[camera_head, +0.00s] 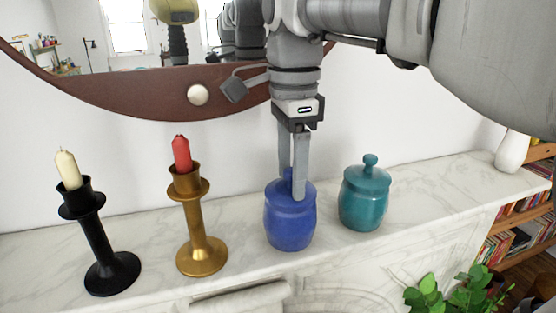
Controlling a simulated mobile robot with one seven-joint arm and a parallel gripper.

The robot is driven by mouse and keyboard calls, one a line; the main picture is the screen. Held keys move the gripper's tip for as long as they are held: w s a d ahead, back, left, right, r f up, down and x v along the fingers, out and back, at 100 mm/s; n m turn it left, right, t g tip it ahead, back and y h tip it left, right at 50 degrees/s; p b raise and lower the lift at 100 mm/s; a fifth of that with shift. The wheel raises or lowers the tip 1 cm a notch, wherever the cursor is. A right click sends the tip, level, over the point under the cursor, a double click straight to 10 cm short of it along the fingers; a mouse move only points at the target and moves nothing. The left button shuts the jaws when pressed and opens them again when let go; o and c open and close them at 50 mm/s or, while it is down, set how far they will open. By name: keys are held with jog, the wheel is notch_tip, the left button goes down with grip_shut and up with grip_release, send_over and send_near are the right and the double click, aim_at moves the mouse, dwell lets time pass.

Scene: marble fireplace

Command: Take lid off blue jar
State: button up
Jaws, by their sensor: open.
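The blue jar (290,226) stands upright on the marble mantel, in the middle of the head view. Its blue lid (272,193) sits on top of it. My gripper (293,190) points straight down at the lid, with its two fingers at the height of the lid's knob. The gripper is open. The near finger covers part of the lid, and the knob is mostly hidden between the fingers. I cannot tell whether the fingers touch the lid.
A lidded teal jar (364,196) stands close to the right of the blue jar. A gold candlestick (201,250) with a red candle and a black candlestick (112,270) with a cream candle stand to the left. A round mirror (150,95) hangs behind. A white vase (512,150) is far right.

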grip_shut()
dwell(0.5)
